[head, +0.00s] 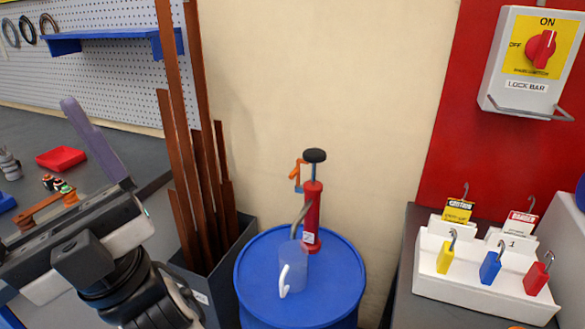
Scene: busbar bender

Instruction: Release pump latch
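A red hand pump (313,215) with a black knob (315,155) stands upright on a blue drum (255,290). An orange latch-like piece (296,175) sticks out at the left of the pump's top, beside its thin rod. A curved grey spout comes off the pump's left side. A clear jug (292,265) with a white handle stands on the drum below the spout. My gripper (75,250) is at the lower left, well apart from the pump.
Tall copper bars (185,150) stand in a dark bin (240,250) between my arm and the drum. A white padlock tray (470,295) is at the right, below a switch box (525,90). A red tray (62,158) lies on the left bench.

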